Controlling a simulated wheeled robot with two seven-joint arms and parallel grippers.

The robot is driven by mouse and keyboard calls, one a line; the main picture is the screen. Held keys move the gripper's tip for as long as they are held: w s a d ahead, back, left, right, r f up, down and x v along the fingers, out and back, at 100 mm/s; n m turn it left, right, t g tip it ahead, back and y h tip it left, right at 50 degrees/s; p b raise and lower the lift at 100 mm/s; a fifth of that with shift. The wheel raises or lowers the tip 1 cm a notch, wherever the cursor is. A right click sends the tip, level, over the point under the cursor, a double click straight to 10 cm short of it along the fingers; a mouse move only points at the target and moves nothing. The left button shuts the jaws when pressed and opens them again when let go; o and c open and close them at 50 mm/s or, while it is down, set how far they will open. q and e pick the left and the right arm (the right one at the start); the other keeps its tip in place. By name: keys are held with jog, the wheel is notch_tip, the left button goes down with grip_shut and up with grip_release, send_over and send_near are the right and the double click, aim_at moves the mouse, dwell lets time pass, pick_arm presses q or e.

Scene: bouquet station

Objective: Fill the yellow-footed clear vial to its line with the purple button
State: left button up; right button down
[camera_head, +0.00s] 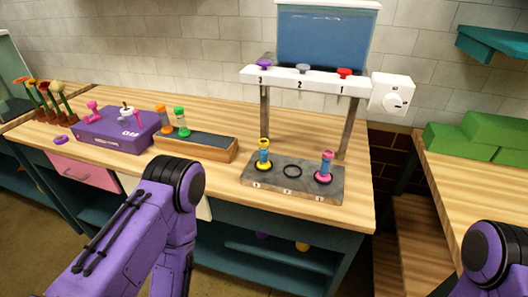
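The yellow-footed clear vial (264,156) stands upright at the left position of the grey stone base (290,182). Its body looks bluish; its line and fill level are too small to tell. The purple button (264,65) is at the left end of the white dispenser bar (305,79), above the number 3 and roughly above this vial. A grey button (303,69) and a red button (344,73) sit further right on the bar. My two purple arms show at the bottom, but neither gripper is in view.
A pink-footed vial (326,165) stands at the base's right position; the middle black ring (292,171) is empty. A blue tank (327,37) tops the dispenser, with a white dial box (391,94) beside it. Left are a wooden rack (208,148) and a purple box (115,133).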

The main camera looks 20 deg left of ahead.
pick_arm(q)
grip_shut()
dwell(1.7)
